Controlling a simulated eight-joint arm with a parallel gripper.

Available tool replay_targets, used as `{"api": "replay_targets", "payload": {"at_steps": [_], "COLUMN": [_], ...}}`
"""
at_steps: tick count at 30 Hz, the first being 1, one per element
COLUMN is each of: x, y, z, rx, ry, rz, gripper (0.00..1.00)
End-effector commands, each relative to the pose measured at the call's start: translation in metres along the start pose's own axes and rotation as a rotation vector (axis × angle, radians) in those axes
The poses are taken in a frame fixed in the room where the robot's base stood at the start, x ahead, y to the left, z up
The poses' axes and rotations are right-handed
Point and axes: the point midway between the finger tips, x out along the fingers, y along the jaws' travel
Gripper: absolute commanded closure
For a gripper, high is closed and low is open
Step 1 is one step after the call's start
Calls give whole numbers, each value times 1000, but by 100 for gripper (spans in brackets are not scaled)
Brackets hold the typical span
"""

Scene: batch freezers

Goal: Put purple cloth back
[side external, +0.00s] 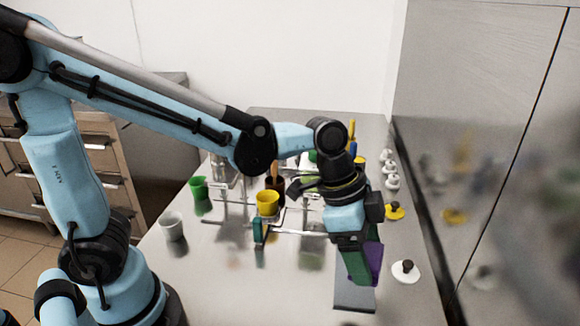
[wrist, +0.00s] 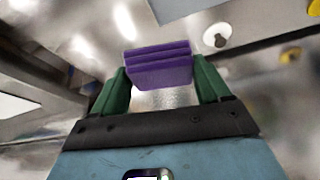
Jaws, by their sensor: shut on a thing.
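The purple cloth (wrist: 160,66) is a folded, layered block held between the two green fingers of my gripper (wrist: 158,88) in the wrist view. In the side external view the purple cloth (side external: 375,262) shows behind the green fingers of my gripper (side external: 358,268), which point down at the front right of the table. A flat grey plate (side external: 354,293) lies just below the fingers. I cannot tell whether the cloth touches it. The fingers hide part of the cloth in the side external view.
A white disc with a dark knob (side external: 405,272) lies right of my gripper, with a yellow one (side external: 394,211) behind it. A yellow cup (side external: 267,203), a green cup (side external: 198,187) and a white cup (side external: 172,226) stand to the left. The wall borders the right edge. The front left table is clear.

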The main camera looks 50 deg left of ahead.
Motion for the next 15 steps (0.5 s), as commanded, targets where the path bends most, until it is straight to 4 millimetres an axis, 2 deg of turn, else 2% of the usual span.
{"api": "replay_targets", "payload": {"at_steps": [1,3,8,11,15], "x": [-2,-4,-8,-6,4], "y": [21,42,74,77,57], "z": [-2,-3,-2,-1,6], "rx": [41,82,144,157,154], "ry": [0,0,0,-1,-1], "rz": [17,34,59,65,64], "gripper": [57,57,57,57,57]}}
